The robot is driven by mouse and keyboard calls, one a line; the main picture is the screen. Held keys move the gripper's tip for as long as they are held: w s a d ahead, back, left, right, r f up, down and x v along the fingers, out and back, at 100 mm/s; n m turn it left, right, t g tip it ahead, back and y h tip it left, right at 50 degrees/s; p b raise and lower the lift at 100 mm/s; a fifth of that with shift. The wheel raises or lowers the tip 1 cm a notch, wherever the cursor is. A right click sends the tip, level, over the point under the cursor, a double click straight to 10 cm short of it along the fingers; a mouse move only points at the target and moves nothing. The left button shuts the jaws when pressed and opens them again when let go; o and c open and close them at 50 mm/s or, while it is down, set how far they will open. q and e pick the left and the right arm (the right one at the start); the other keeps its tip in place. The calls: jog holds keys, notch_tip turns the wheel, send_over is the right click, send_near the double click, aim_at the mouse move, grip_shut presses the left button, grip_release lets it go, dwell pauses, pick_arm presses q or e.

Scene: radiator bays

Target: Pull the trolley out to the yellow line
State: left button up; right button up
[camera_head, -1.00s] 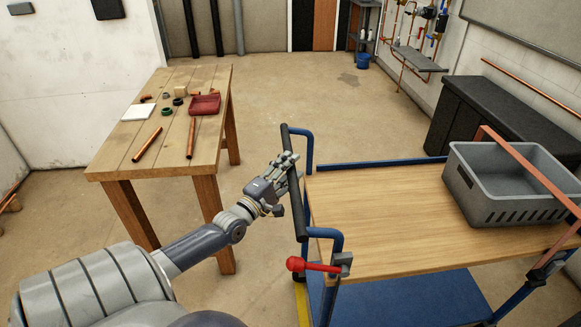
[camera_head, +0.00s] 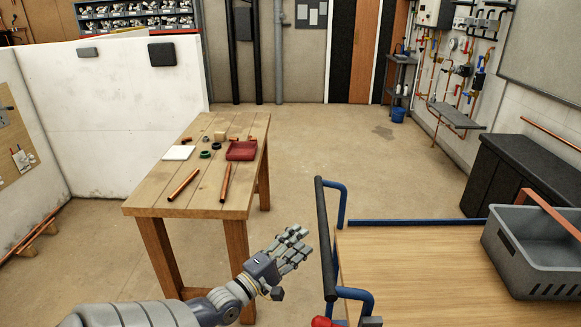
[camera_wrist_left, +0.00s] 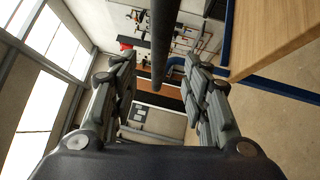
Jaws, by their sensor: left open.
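The trolley (camera_head: 420,262) has a wooden top and a blue frame, at the lower right of the head view. Its black handle bar (camera_head: 326,238) stands at the trolley's left end on blue tubes. My left gripper (camera_head: 298,243) is open, to the left of the handle and apart from it. In the left wrist view the handle (camera_wrist_left: 163,45) shows ahead, between the open fingers (camera_wrist_left: 160,85) but beyond them. A red knob (camera_head: 322,322) shows at the bottom edge near the handle's near end. The yellow line is not visible now. My right gripper is not in view.
A wooden table (camera_head: 140,197) with copper pipes, fittings and a red tray (camera_head: 242,150) stands left of the trolley. A grey crate (camera_head: 530,275) sits on the trolley top. A black cabinet (camera_head: 515,170) is at the right wall. The floor behind (camera_head: 330,140) is clear.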

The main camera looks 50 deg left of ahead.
pick_arm(q)
jog(key=shift+s+d+f, duration=0.1)
jog(key=shift+s+f, duration=0.05)
jog(key=shift+s, duration=1.1)
jog(key=s+d+f+m+g, duration=0.1)
jog(key=s+f+m+g, duration=0.2)
jog(key=f, duration=0.8)
jog(key=s+d+f+m+g, duration=0.1)
jog(key=s+f+m+g, duration=0.25)
jog(key=f, duration=0.75)
jog(key=s+d+f+m+g, duration=0.15)
jog(key=s+f, duration=0.25)
jog(key=f, duration=0.7)
jog(key=s+d+f+m+g+h, duration=0.1)
jog(key=s+d+f+m+g, duration=0.9)
jog(key=s+d+f+m, duration=0.5)
jog(key=s+d+f, duration=0.5)
jog(key=s+f, duration=0.2)
jog(key=s, duration=0.2)
jog(key=shift+g+h, duration=0.3)
jog(key=shift+h, duration=0.1)
jog(key=shift+d, duration=0.1)
